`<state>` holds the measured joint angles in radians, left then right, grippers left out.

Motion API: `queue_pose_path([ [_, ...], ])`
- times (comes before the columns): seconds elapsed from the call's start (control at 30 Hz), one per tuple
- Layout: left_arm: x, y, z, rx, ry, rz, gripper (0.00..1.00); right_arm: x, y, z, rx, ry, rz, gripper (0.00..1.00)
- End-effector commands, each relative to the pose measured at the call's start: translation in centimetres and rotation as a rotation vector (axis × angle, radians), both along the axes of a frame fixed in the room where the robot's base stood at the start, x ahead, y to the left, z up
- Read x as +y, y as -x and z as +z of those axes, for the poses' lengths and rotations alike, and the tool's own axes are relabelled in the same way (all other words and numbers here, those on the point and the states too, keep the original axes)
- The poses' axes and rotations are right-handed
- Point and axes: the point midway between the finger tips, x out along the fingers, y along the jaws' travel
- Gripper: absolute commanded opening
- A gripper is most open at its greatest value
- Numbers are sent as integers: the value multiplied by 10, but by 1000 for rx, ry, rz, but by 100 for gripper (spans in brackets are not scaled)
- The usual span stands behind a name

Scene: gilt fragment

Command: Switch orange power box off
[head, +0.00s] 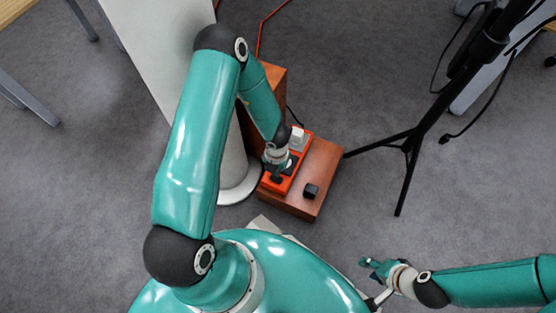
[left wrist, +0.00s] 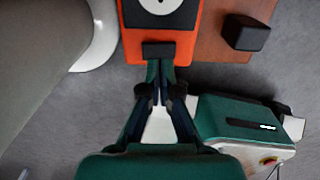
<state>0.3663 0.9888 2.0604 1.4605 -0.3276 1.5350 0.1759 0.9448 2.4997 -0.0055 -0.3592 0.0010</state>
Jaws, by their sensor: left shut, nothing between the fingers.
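The orange power box (head: 287,184) lies on a brown wooden block in the head view. My left gripper (head: 276,174) is over its near end and hides part of it. In the left wrist view the orange box (left wrist: 188,46) is at the top, with a black switch-like block (left wrist: 159,50) at its near end. My left gripper (left wrist: 160,70) is shut and empty, its fingertips right at that black block. I cannot tell whether they touch it. My right gripper (head: 374,267) is at the lower right, away from the box; its finger opening is too small to judge.
The wooden block (head: 320,170) also carries a small black cube (head: 311,191). A pale column with a round white base (head: 238,190) stands close on the left. A black tripod stand (head: 410,145) is to the right. Grey carpet is free between them.

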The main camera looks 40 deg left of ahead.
Motion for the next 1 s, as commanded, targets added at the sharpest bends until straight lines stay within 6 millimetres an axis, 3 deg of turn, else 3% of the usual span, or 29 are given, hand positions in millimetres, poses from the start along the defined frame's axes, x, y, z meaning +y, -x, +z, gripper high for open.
queue_pose_path([
  [0.1,1,-2,26,-5,-1,2,0,0,0,0,0,0,0,40],
  [0.4,1,-3,71,-2,-3,1,0,0,0,0,0,0,0,40],
  [0.6,0,-3,83,0,0,-1,0,0,0,0,0,0,0,40],
  [1.0,0,-3,84,1,0,0,0,0,0,0,0,0,0,40],
])
